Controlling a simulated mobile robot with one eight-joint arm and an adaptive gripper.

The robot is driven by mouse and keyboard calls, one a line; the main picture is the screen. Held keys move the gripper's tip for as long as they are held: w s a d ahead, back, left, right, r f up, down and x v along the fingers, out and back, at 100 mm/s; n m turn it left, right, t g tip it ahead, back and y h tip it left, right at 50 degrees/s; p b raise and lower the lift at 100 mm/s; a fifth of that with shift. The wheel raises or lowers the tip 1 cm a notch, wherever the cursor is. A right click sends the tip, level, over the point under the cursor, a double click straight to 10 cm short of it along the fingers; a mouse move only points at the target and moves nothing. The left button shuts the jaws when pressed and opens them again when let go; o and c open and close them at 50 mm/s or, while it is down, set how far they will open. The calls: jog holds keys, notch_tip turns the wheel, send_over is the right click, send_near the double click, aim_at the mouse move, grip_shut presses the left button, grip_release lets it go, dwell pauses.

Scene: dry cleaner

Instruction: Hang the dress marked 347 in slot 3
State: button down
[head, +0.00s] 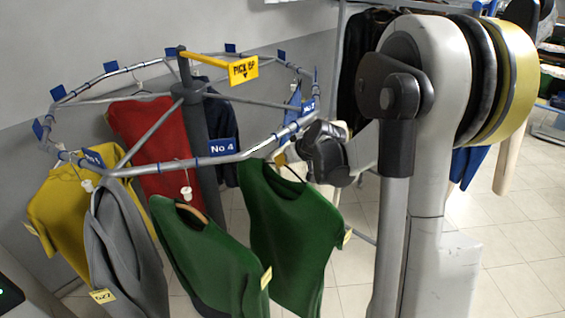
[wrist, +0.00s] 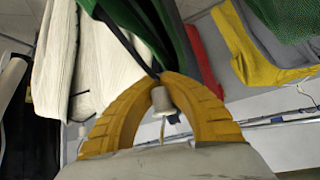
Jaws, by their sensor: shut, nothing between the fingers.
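My gripper (head: 290,155) is at the right front of the round rail. In the wrist view its yellow fingers (wrist: 164,78) meet at the tips. A pale knob (wrist: 166,104) shows in the hollow below the tips, beside a dark hanger and a green garment (wrist: 172,35). In the head view a green garment (head: 287,232) hangs just below the gripper. Another green garment (head: 205,245) hangs left of it, under the sign No 4 (head: 222,147). I cannot read 347 on any tag, and no sign reads clearly as 3.
The rail (head: 180,168) rings a dark post, with a yellow PICK UP sign (head: 243,69) and several blue signs. Yellow (head: 65,220), grey (head: 125,245) and red (head: 150,135) garments hang on its left. More clothes hang on a rack behind my arm. Floor shows at right.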

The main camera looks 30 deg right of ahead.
jog(key=shift+f+b, duration=0.2)
jog(key=shift+b, duration=0.15)
dwell(0.3)
jog(key=c, duration=1.5)
grip_release()
jog(key=shift+c, duration=0.2)
jog(key=a+v, duration=0.1)
jog(key=v, duration=1.1)
jog(key=shift+d, duration=0.5)
jog(key=s+d+p, duration=0.1)
jog(key=s+d, duration=0.4)
jog(key=s, duration=1)
jog(key=shift+d, duration=0.25)
